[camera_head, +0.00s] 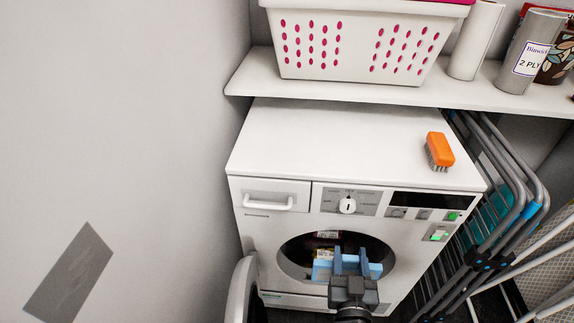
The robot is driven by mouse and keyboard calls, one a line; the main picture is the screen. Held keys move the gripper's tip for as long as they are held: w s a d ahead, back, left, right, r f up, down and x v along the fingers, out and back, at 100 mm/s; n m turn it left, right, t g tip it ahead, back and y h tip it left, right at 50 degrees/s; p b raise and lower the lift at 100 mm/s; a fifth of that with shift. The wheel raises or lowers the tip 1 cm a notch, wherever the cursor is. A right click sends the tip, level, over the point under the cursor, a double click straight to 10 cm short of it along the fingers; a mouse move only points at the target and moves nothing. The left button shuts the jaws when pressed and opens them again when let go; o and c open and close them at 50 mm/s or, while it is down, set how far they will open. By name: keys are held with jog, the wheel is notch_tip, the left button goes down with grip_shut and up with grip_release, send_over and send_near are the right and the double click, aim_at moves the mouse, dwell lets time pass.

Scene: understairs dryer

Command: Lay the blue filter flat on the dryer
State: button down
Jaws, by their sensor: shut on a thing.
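The blue filter (321,272) shows as a light blue piece at the dryer's round door opening, mostly hidden behind my gripper. My gripper (351,262) is in front of the opening, shut on the filter. How far the filter is inside the opening is hard to tell. The white dryer (310,135) stands under a shelf.
An orange brush (439,151) lies on the right of the dryer top. A shelf (380,92) with a white basket (358,45) overhangs the back. The open round door (240,290) is at left; a folded drying rack (500,200) stands at right.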

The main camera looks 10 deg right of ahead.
aim_at(346, 270)
jog(key=shift+f, duration=0.1)
jog(key=shift+s+a+f+n+y, duration=0.35)
jog(key=shift+f+n+y, duration=0.15)
jog(key=shift+y, duration=0.3)
jog(key=shift+s+f+n+t+y, duration=0.2)
jog(key=shift+f+n+t+y, duration=0.15)
jog(key=shift+y, duration=0.25)
jog(key=shift+d+f+n+y, duration=0.15)
jog(key=shift+f+n+y, duration=0.1)
jog(key=shift+n+y, duration=0.5)
jog(key=shift+w+y, duration=0.15)
jog(key=shift+y, duration=0.3)
jog(key=shift+w+d, duration=0.1)
jog(key=shift+w, duration=0.05)
